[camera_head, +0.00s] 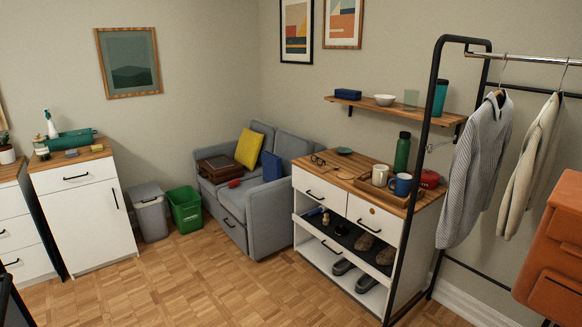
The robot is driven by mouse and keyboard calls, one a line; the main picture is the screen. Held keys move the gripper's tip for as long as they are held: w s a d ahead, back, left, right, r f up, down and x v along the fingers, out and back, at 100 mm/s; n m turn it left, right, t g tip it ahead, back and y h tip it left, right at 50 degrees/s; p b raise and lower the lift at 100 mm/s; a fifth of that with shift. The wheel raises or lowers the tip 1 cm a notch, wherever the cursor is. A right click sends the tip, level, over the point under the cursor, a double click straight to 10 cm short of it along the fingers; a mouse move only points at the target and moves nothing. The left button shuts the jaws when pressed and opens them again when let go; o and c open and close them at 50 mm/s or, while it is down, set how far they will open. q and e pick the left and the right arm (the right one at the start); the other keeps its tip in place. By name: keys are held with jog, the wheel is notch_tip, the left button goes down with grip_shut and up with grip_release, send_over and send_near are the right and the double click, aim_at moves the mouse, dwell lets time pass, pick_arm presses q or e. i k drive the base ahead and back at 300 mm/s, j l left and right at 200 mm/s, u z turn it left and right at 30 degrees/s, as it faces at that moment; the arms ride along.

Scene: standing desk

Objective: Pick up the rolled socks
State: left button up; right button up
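I cannot surely pick out the rolled socks. A small rounded red bundle (234,183) lies on the seat of the grey sofa (243,205), in front of the brown case; it may be the socks, but it is too small to tell. A few other small things (314,212), partly blue and yellowish, lie at the left end of the dark pull-out shelf in the white dresser (320,190); I cannot tell what they are. Neither of my grippers is in view.
The wooden floor (190,270) is clear before the sofa. A grey bin (150,215) and green bin (185,210) stand left of it. A black clothes rack (408,200) stands before the dresser, which holds shoes (365,241). An orange case (555,250) is at right.

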aim_at(232, 184)
jog(key=i+j+z, duration=0.2)
jog(key=i+j, duration=0.2)
jog(key=i, duration=0.15)
jog(key=i+j+z, duration=0.15)
jog(key=i+j, duration=0.35)
jog(key=i+j+z, duration=0.2)
jog(key=i+j, duration=0.25)
jog(key=i+j+z, duration=0.15)
jog(key=i+j, duration=0.3)
jog(key=j, duration=0.25)
